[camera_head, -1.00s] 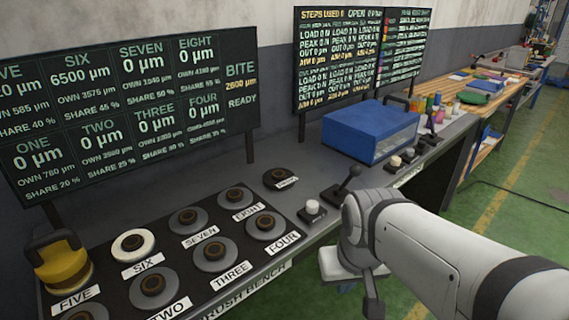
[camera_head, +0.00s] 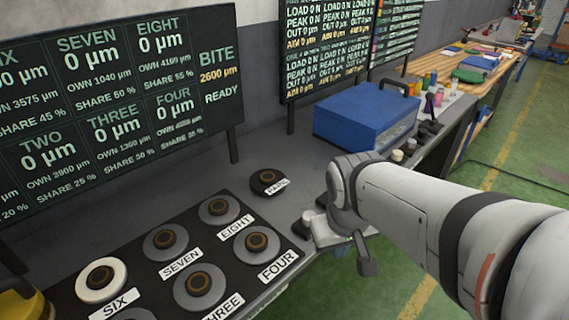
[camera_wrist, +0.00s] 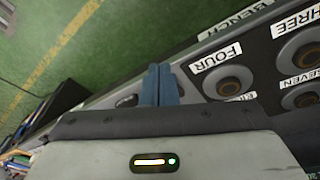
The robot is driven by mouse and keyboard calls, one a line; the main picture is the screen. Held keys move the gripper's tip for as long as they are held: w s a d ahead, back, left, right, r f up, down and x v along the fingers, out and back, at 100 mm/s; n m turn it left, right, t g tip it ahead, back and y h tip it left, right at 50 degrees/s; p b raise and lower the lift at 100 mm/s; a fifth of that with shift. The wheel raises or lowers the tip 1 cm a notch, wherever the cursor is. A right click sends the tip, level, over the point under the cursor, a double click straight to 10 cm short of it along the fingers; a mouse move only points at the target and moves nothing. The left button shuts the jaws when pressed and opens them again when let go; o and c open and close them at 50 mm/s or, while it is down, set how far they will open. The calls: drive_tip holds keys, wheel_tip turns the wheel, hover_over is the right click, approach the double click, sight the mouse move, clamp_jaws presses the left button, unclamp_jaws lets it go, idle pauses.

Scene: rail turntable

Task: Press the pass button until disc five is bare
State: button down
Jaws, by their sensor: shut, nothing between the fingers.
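My gripper (camera_wrist: 160,72) shows in the wrist view as two blue fingers held together, with nothing between them. They are over the bench edge beside the disc labelled FOUR (camera_wrist: 228,84). Disc six (camera_head: 101,280) is white; discs seven (camera_head: 166,243) and eight (camera_head: 219,209) are grey with brown centres.
The left board (camera_head: 120,90) reads BITE 2600 µm, READY; its FIVE panel is cut off. A blue case (camera_head: 360,115) stands beyond my wrist. Green floor (camera_head: 400,270) is clear in front.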

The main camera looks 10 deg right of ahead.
drive_tip(key=w+d+r+n+h+p, duration=0.25)
drive_tip(key=w+n+h+p, duration=0.3)
drive_tip(key=w+n, duration=0.35)
drive_tip(key=w+a+f+n+t+p, duration=0.2)
drive_tip(key=w+a+n+t+p, duration=0.1)
drive_tip(key=w+n, duration=0.4)
drive_tip(key=w+a, duration=0.1)
drive_tip(key=w, duration=0.2)
drive_tip(key=shift+w+t+h+p, duration=0.2)
drive_tip(key=shift+t+h+p, duration=0.1)
drive_tip(key=shift+t+h, duration=0.1)
drive_tip(key=b, duration=0.5)
hover_over(307, 217)
wheel_tip(307, 217, down, 8)
drive_tip(key=shift+s+a+r, duration=0.1)
drive_tip(key=shift+r, duration=0.15)
drive_tip(key=shift+f+b, duration=0.7)
drive_tip(key=shift+b, duration=0.3)
drive_tip(key=shift+f, duration=0.1)
drive_tip(key=shift+f+b, duration=0.3)
drive_tip(key=shift+b, duration=0.3)
